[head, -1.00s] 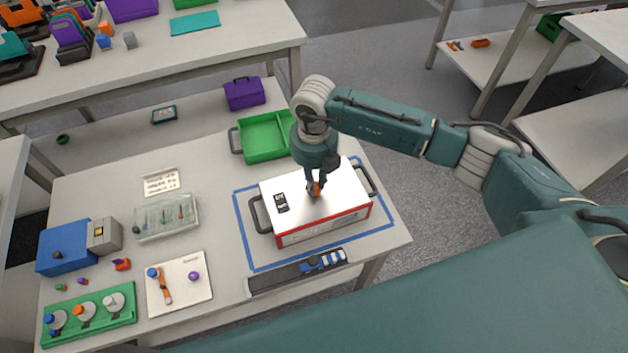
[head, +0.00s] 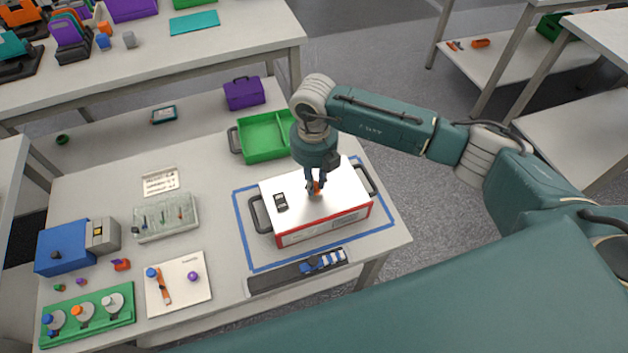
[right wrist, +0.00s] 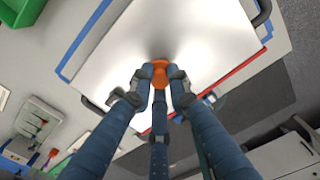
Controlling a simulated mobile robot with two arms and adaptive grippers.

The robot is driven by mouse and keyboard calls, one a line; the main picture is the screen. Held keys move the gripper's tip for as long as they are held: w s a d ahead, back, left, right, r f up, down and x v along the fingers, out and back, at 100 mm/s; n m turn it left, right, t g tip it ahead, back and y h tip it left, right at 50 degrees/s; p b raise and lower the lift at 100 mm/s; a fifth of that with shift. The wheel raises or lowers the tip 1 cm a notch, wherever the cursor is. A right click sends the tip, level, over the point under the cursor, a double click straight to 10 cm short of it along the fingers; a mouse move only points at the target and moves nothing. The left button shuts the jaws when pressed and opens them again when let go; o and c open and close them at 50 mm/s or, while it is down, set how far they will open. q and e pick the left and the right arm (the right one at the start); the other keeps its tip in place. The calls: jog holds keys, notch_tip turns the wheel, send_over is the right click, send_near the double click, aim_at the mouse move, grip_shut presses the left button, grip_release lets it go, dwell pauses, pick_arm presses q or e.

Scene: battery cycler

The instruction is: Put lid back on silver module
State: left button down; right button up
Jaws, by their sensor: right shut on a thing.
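The module is a white box with red trim (head: 325,227) and dark side handles, standing inside a blue outline on the table. Its flat white-silver lid (head: 340,184) lies on top, looking level; whether it is fully seated I cannot tell. My right gripper (head: 316,186) points down at the middle of the lid, shut on its orange knob. In the right wrist view the fingers close around the orange knob (right wrist: 160,72), with the bright lid surface (right wrist: 200,30) below. The fingers partly hide the knob. My left gripper is not in view.
A green tray (head: 262,138) stands behind the module, and a black strip with blue parts (head: 296,272) lies in front. A clear case (head: 166,217), a white card (head: 178,284) and a green rack (head: 88,317) occupy the left side.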

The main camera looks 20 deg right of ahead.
jog(key=shift+f+b, duration=0.2)
jog(key=shift+b, duration=0.2)
dwell(0.9)
dwell(0.4)
jog(key=o, duration=1.3)
jog(key=shift+r, duration=0.1)
jog(key=shift+r+p, duration=2.2)
jog(key=shift+r, duration=1.25)
grip_shut()
